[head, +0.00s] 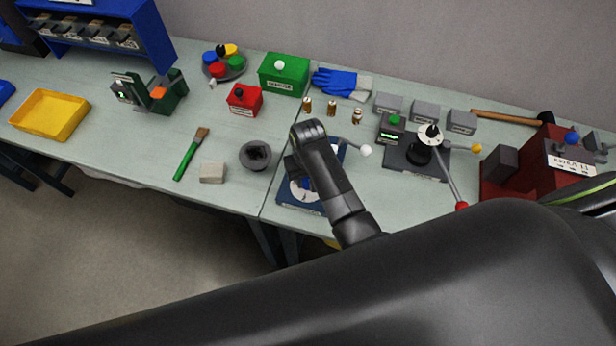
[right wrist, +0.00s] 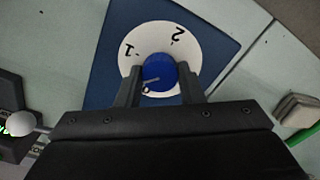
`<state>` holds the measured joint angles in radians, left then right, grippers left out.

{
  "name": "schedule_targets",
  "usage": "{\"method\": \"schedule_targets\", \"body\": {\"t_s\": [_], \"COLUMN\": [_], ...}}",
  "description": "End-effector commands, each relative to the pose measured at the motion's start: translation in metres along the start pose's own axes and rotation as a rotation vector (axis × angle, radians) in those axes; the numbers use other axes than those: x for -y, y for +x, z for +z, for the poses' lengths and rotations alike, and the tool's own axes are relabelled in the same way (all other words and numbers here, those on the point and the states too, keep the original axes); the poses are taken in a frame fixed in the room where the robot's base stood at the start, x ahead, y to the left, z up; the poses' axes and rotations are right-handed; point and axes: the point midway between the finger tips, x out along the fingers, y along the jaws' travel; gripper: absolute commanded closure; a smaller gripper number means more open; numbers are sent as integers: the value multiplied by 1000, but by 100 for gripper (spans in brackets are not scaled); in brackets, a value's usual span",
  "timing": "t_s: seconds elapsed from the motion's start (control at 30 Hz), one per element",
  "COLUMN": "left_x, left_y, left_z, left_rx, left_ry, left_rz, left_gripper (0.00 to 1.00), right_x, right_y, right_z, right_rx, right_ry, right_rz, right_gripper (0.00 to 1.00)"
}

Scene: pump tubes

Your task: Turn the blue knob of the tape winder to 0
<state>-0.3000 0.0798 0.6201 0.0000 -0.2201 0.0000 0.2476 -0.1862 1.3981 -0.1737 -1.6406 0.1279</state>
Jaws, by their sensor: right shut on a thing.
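The tape winder has a blue base (head: 313,207) and a white dial (head: 301,190), partly covered by my right arm in the head view. In the right wrist view the blue knob (right wrist: 158,72) sits in the middle of the white dial (right wrist: 185,42). A small pale mark shows on the knob's lower left. My right gripper (right wrist: 160,82) is shut on the blue knob, one finger on each side. It also shows in the head view (head: 297,168). My left gripper is not in view.
A grey round cup (head: 255,155) and a beige block (head: 212,172) stand left of the winder. A black-based device (head: 415,163) with a red-tipped lever stands to the right. A white ball knob (head: 366,150) is close beside my right arm.

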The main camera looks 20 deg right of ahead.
Motion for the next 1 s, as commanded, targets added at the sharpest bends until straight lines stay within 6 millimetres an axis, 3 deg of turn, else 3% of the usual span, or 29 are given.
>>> {"method": "schedule_targets", "body": {"t_s": [0.3, 0.67, 1.0], "left_x": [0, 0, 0], "left_y": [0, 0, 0], "left_z": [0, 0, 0], "left_rx": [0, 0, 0], "left_ry": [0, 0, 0], "left_rz": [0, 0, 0], "left_gripper": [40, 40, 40], "right_x": [0, 0, 0], "right_y": [0, 0, 0], "right_z": [0, 0, 0], "right_rx": [0, 0, 0], "right_ry": [-257, -286, -553], "right_rz": [0, 0, 0], "right_gripper": [93, 93, 93]}}
